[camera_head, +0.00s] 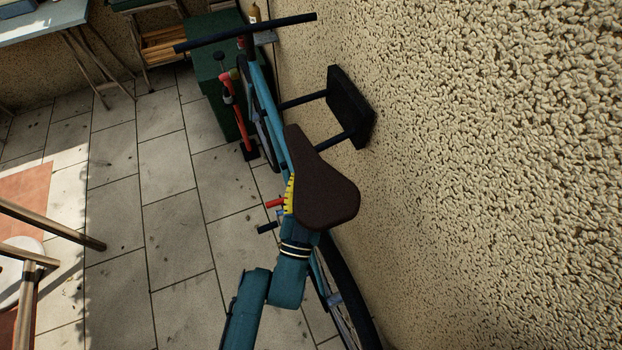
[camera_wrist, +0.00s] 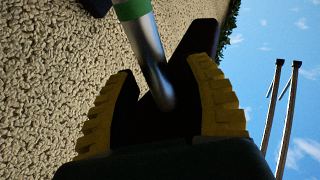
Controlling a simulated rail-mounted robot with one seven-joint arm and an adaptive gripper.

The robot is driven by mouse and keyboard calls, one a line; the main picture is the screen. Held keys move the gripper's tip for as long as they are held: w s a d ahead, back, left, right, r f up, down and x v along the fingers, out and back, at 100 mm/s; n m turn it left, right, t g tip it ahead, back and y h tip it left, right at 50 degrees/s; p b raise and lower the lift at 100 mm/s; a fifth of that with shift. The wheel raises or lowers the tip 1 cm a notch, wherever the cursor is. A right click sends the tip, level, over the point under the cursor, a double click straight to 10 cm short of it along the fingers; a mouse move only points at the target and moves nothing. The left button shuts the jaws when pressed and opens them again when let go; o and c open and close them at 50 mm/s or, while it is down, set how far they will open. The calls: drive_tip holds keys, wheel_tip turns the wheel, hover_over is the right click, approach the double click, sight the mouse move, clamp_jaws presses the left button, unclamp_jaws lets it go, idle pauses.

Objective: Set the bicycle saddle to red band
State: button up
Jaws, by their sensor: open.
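The dark brown bicycle saddle (camera_head: 322,185) sits on the teal bicycle (camera_head: 264,95) by the wall. My gripper (camera_head: 290,195) is at the saddle's left edge, partly hidden beneath it. In the wrist view the open yellow-padded fingers of my gripper (camera_wrist: 165,105) stand on either side of the dark saddle underside (camera_wrist: 195,45) and the silver seat post (camera_wrist: 147,50). I cannot tell whether they touch it. A green band (camera_wrist: 131,9) rings the post. No red band is visible on it. A small red part (camera_head: 275,203) shows left of the saddle.
The rough wall (camera_head: 480,180) rises close on the right. A black wall bracket (camera_head: 348,105) stands beyond the saddle. A red and black floor pump (camera_head: 236,110) and a green cabinet (camera_head: 212,75) are farther back. The tiled floor (camera_head: 165,215) on the left is mostly clear.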

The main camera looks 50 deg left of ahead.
sight(313, 177)
clamp_jaws()
drive_tip(key=shift+s+d+r+p, duration=0.1)
drive_tip(key=shift+d+r+p, duration=0.15)
drive_tip(key=shift+r+p, duration=0.45)
drive_tip(key=shift+s+d+r+p, duration=0.15)
drive_tip(key=shift+r+p, duration=0.25)
drive_tip(key=shift+r, duration=0.55)
unclamp_jaws()
drive_tip(key=shift+w+f, duration=0.1)
drive_tip(key=shift+f, duration=0.1)
drive_tip(key=shift+s+d+f, duration=0.15)
drive_tip(key=shift+s+d, duration=0.05)
drive_tip(key=v, duration=1.1)
drive_tip(key=shift+s, duration=0.25)
drive_tip(key=shift+d, duration=0.1)
